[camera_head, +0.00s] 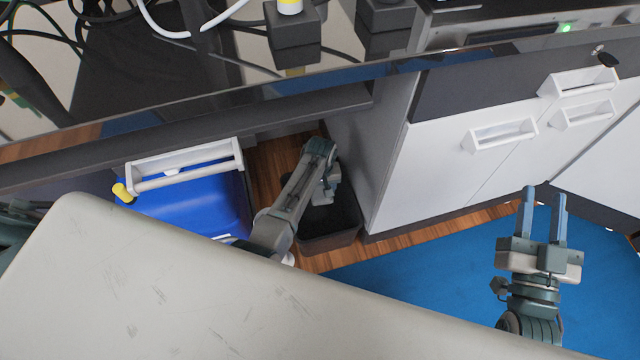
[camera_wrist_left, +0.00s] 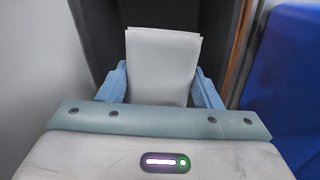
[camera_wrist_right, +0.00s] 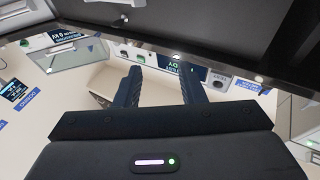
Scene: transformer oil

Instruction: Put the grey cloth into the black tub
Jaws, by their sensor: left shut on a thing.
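The grey cloth (camera_wrist_left: 163,62) shows in the left wrist view as a pale folded piece between the fingers of my left gripper (camera_wrist_left: 160,88). The gripper is shut on it. In the head view my left gripper (camera_head: 326,190) reaches down over the black tub (camera_head: 330,238), which stands on the wooden floor; I cannot make out the cloth there. In the left wrist view, dark surfaces lie behind the cloth. My right gripper (camera_head: 544,210) is open and empty, above the blue mat, far right of the tub.
A dark bench edge (camera_head: 300,108) runs behind. A pale surface (camera_head: 160,280) fills the lower left. Blue mat (camera_head: 430,270) is clear.

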